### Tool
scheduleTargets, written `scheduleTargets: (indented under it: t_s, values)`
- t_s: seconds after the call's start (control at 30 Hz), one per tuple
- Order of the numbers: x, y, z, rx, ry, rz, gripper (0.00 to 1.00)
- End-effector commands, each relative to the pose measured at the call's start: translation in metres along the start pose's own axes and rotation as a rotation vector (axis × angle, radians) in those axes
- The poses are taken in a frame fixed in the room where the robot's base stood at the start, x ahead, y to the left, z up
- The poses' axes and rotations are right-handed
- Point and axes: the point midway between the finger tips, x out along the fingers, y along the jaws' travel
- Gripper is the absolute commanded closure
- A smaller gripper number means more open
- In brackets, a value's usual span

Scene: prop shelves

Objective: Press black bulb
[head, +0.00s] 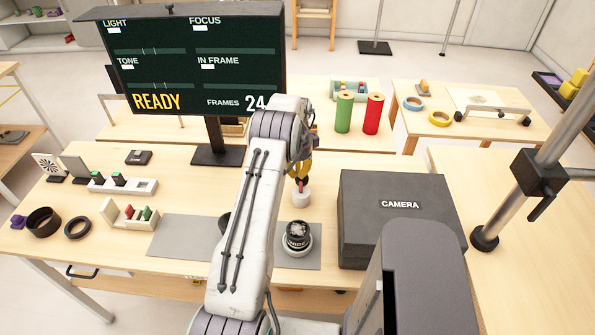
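My gripper (300,176) is at the end of my arm, to the left of the camera box and over the work table. It points down just above a small white cylinder, with something red at its tips. I cannot tell whether the red is part of the gripper, held by it, or on the cylinder. Its fingers are too small to judge. A round black-topped piece with pale markings (298,236) sits on a white base on the grey mat, nearer than the gripper and apart from it. A dark round shape (224,223) is mostly hidden behind my arm. I cannot tell which is the black bulb.
A dark box marked CAMERA (395,210) stands close right of the gripper. A screen reading READY and FRAMES 24 (195,70) stands behind. A white cylinder (301,198) is below the gripper. Small racks (128,217) and black rings (77,229) are left. A metal post (540,170) rises right.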

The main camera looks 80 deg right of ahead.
Motion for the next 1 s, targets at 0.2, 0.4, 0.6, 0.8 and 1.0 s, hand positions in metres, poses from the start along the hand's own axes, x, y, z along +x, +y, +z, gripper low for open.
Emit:
scheduleTargets:
  t_s: [0.2, 0.4, 0.6, 0.8, 1.0]
  values:
    - [0.003, 0.000, 0.000, 0.000, 0.000, 0.001, 1.00]
    - [0.003, 0.000, 0.000, 0.000, 0.000, 0.001, 1.00]
    - [0.011, 0.000, 0.000, 0.000, 0.000, 0.000, 1.00]
    - [0.024, 0.000, 0.000, 0.000, 0.000, 0.000, 1.00]
    - [0.022, 0.001, 0.000, 0.000, 0.000, 0.002, 1.00]
